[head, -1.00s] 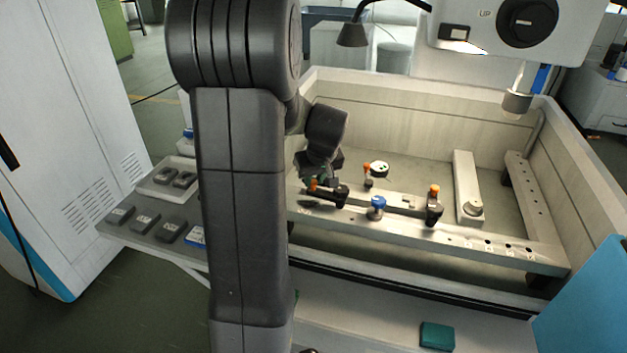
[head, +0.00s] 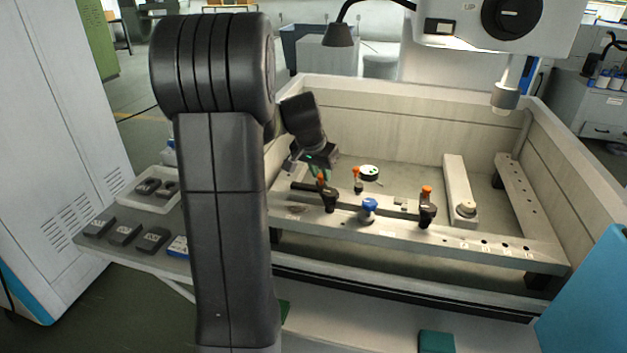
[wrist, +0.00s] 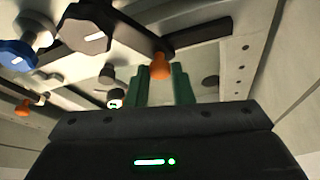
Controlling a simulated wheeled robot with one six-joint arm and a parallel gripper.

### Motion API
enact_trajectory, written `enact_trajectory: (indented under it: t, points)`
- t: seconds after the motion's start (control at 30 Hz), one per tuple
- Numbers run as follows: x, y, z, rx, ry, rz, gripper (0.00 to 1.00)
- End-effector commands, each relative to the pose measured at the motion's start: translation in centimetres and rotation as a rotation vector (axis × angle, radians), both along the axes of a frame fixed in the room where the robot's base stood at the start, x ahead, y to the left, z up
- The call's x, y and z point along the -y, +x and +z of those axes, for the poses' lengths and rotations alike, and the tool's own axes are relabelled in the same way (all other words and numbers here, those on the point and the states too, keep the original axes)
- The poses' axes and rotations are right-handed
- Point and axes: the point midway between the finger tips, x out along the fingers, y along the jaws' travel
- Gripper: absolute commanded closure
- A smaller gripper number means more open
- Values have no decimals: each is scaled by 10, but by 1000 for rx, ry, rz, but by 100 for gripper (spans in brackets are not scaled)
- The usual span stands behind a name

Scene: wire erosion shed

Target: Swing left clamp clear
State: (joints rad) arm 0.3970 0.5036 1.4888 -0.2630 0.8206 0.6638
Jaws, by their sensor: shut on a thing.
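The left clamp (head: 329,198) is a dark clamp with an orange handle tip (head: 321,179), on the left part of the pale front rail. Its dark bar points left in the head view. My gripper (head: 321,172) is above the clamp with its green fingers at the orange tip. In the wrist view, the orange tip (wrist: 160,66) sits between the green fingers (wrist: 165,84), which are shut on it. The clamp's dark arm (wrist: 140,38) runs behind it to a round knob (wrist: 84,27). The fingers partly hide the tip in the head view.
A blue knob (head: 368,208) and a right clamp (head: 427,208) with an orange tip stand on the rail (head: 400,228). A small orange-tipped post (head: 357,181) and a white round dial (head: 369,172) are behind. A machine head (head: 500,75) hangs at upper right.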

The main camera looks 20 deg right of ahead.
Motion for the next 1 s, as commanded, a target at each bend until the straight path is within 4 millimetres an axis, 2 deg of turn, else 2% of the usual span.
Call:
enact_trajectory:
  t: [0.5, 1.0]
  points:
    - [29, -7, -1, 3, 1, -408, 100]
    - [37, -12, 1, 2, 1, -534, 100]
